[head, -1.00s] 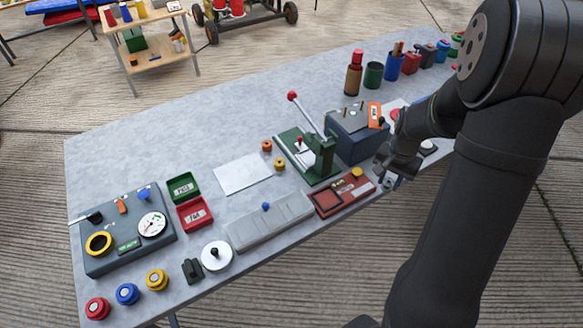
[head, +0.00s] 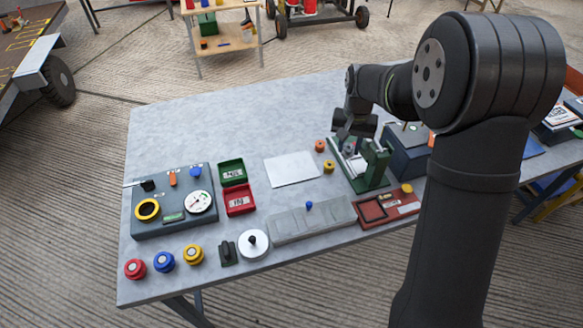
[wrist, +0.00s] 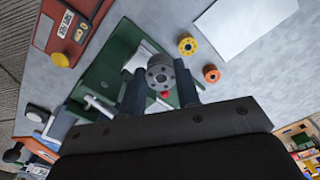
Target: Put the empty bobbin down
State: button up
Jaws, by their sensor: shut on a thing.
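The bobbin is held above the press's green base (wrist: 103,80). An orange bobbin (head: 320,146) and a yellow bobbin (head: 328,167) stand on the table just left of the press; the wrist view shows the yellow one (wrist: 187,45) and the orange one (wrist: 211,73) apart from my fingers.
A white sheet (head: 291,169) lies left of the small bobbins. Green (head: 232,172) and red (head: 240,200) bins stand further left. A blue-grey box (head: 408,160) is right of the press. The table's far left is bare.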

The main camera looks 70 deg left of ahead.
jog(key=shift+s+a, duration=0.1)
jog(key=shift+a, duration=0.65)
send_over(306, 165)
notch_tip(306, 165, down, 7)
jog(key=shift+r, duration=0.15)
jog(key=shift+f, duration=2)
jog(key=o, duration=0.9)
jog(key=shift+f, duration=0.15)
jog(key=shift+o, duration=0.2)
notch_tip(306, 165, up, 12)
jog(key=shift+r, duration=0.2)
